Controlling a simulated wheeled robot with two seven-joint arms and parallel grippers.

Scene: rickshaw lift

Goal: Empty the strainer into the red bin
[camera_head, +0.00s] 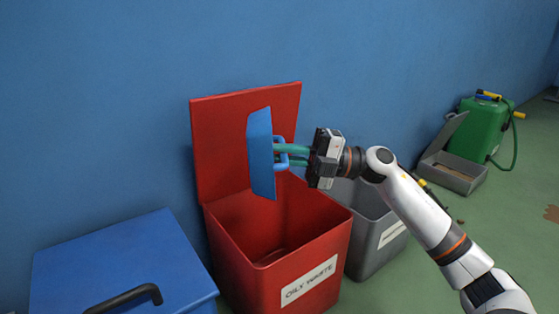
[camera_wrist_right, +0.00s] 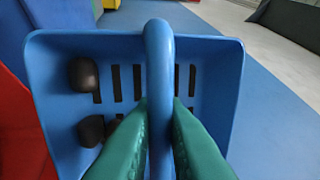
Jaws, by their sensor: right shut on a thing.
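The blue strainer (camera_head: 262,155) hangs above the open red bin (camera_head: 315,262), tilted steeply so that it shows nearly edge-on in the head view. My right gripper (camera_head: 292,154) is shut on its loop handle, with green fingers on both sides of the bar. In the right wrist view the strainer (camera_wrist_right: 215,75) shows its slotted floor. Dark lumps (camera_wrist_right: 83,75) sit in it towards the left side. The bin's lid stands open against the wall. I see nothing lying in the visible part of the bin. My left gripper is out of view.
A grey bin (camera_head: 372,232) stands right of the red bin. A blue box with a black handle (camera_head: 125,298) is at the front left. A green tank (camera_head: 482,128) and an open grey box (camera_head: 455,175) stand at the right by the blue wall.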

